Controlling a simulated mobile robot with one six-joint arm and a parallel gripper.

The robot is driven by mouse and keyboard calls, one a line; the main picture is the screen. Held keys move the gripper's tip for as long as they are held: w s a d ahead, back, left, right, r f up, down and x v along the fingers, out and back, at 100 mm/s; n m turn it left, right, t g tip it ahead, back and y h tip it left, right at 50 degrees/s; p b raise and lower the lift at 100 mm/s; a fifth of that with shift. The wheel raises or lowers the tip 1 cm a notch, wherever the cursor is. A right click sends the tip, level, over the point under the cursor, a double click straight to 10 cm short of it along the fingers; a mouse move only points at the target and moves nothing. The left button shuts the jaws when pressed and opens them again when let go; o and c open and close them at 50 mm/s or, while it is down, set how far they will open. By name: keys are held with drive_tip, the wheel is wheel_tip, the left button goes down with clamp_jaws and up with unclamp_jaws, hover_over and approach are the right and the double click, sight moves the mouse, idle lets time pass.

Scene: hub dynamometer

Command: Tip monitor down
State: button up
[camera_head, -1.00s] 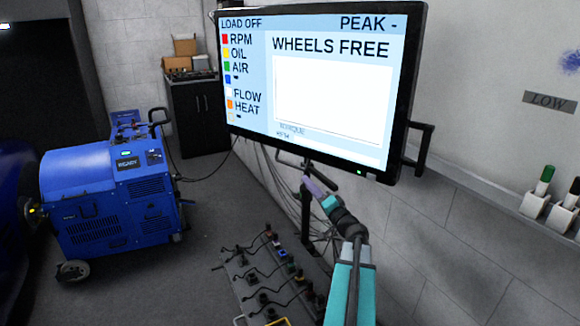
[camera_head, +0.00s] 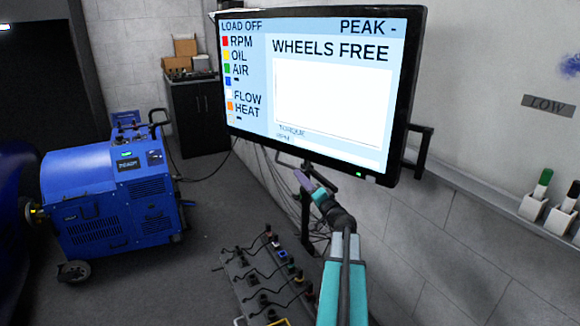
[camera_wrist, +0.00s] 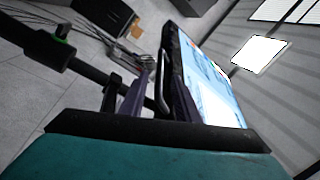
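The monitor (camera_head: 330,85) is a large black-framed screen reading "WHEELS FREE", on a dark stand (camera_head: 306,215). Its face shows fully in the head view. In the wrist view the monitor (camera_wrist: 205,90) is seen edge-on at a steep angle. A thin bar handle (camera_wrist: 162,80) stands off near its edge there; it also shows below the screen in the head view (camera_head: 290,160). My gripper (camera_head: 303,181) is just under the monitor's lower edge, close to this handle. In the wrist view its purple finger (camera_wrist: 134,97) is beside the handle. Whether it touches, and the finger gap, are unclear.
A black side handle (camera_head: 424,150) sticks out at the monitor's right edge. A panel with several cables (camera_head: 265,285) lies below. A blue wheeled machine (camera_head: 110,200) stands left, a dark cabinet (camera_head: 198,115) behind. Marker holders (camera_head: 545,212) line the right wall.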

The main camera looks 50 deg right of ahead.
sight(290, 167)
drive_tip(key=shift+p+x, duration=0.9)
drive_tip(key=shift+x, duration=3.4)
clamp_jaws()
